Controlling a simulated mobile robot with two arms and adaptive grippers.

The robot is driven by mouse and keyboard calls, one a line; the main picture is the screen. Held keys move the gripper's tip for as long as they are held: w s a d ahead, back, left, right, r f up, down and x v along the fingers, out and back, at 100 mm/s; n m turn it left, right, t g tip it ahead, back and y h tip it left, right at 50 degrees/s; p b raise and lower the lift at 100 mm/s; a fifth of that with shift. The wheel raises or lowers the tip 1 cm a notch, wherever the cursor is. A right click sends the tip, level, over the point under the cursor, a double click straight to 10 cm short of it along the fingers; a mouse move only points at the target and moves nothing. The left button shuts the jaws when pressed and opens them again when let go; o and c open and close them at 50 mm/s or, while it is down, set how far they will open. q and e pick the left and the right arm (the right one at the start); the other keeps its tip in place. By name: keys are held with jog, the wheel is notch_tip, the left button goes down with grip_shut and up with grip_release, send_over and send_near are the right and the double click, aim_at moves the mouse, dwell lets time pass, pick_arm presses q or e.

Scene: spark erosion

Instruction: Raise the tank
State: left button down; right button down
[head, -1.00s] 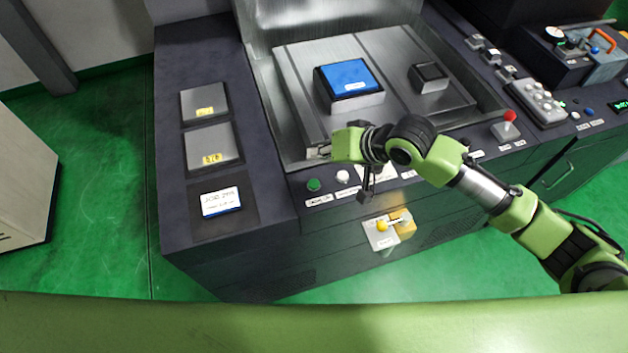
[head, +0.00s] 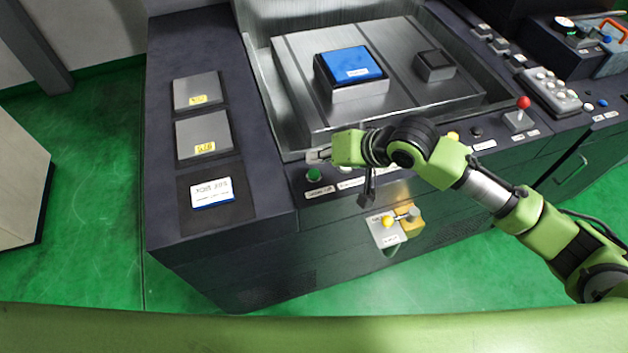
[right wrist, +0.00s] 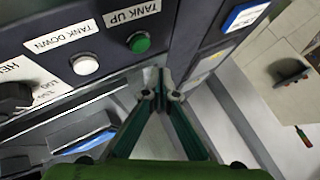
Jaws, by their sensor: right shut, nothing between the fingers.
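The green button (head: 314,174) sits on the sloped front panel of the machine, near its left end. In the right wrist view, the green button (right wrist: 139,42) is beside the label "TANK UP", and the white button (right wrist: 85,64) is beside "TANK DOWN". My right gripper (head: 318,155) is shut and empty, just behind the green button in the head view; the wrist view shows its fingertips (right wrist: 163,92) together, apart from the button. The metal tank (head: 272,92) surrounds the work table. My left gripper is not in view.
A blue-topped block (head: 347,68) and a smaller dark block (head: 435,65) stand on the work table. A red-knobbed lever (head: 523,103) is at the right of the panel.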

aim_at(317, 175)
notch_tip(317, 175, down, 2)
jog(key=shift+f, duration=0.25)
jog(key=shift+f, duration=0.2)
dwell(1.2)
jog(key=shift+f, duration=0.25)
